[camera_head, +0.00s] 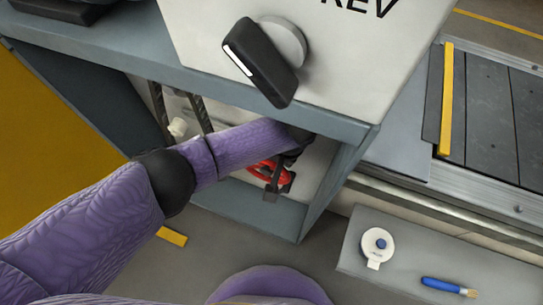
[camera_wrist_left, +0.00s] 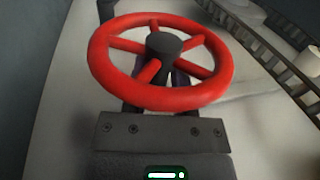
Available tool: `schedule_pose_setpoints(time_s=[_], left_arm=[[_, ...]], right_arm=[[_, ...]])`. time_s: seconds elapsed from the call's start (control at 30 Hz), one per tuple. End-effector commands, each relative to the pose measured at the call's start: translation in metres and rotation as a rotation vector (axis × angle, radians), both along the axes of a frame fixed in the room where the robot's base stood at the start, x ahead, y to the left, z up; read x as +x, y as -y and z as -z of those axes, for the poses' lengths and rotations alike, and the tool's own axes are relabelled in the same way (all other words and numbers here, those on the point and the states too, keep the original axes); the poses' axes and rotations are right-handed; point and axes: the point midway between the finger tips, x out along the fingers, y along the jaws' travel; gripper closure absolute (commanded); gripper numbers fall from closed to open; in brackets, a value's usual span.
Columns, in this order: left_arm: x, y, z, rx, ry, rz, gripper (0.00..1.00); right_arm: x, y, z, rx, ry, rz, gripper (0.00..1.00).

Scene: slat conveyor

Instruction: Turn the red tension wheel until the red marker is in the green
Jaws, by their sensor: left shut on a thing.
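The red tension wheel (camera_head: 262,170) is inside the open bay under the grey cabinet top, partly hidden by my left arm. In the left wrist view the wheel (camera_wrist_left: 218,80) fills the upper middle, with its spokes and dark hub clear. My left gripper (camera_head: 278,178) is at the wheel; in the wrist view its dark fingers (camera_wrist_left: 163,88) reach under the near rim towards the hub, and it is shut on the wheel. The exact contact is partly hidden by the rim. No red marker or green zone shows. My right gripper is out of view.
A white panel with a black selector knob (camera_head: 262,62) stands above the bay. The bay's grey frame (camera_head: 335,175) closely surrounds my forearm. At the right are the slat conveyor (camera_head: 500,110) and a grey step (camera_head: 410,245) with a white tape roll (camera_head: 371,252) and blue brush (camera_head: 440,285).

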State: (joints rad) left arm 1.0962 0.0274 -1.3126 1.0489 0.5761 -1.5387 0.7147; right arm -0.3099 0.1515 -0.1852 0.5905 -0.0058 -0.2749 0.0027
Motion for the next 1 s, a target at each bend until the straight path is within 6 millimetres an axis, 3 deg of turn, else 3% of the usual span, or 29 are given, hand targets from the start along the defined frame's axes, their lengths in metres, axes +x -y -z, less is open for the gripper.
schedule_pose_setpoints(time_s=[0.1, 0.23, 0.53, 0.57, 0.7, 1.0], left_arm=[[-0.0018, 0.0027, -0.0033, 0.079, 0.026, 0.000, 1.00], [-0.0027, 0.0034, 0.0019, 0.176, 0.052, 0.001, 1.00], [-0.0025, 0.0027, 0.0010, 0.200, 0.062, 0.001, 1.00], [-0.0025, 0.0027, 0.0011, 0.200, 0.062, 0.001, 0.63], [-0.0024, 0.0027, 0.0009, 0.199, 0.062, 0.001, 0.34], [-0.0021, 0.0027, 0.0008, 0.198, 0.063, 0.001, 0.32]], right_arm=[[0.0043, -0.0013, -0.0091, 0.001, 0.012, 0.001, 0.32], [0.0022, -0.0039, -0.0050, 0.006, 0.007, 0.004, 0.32], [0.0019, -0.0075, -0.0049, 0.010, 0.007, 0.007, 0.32], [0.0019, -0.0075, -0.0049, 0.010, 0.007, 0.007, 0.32], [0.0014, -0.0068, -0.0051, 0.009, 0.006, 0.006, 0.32], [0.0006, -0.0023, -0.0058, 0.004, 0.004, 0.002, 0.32]])
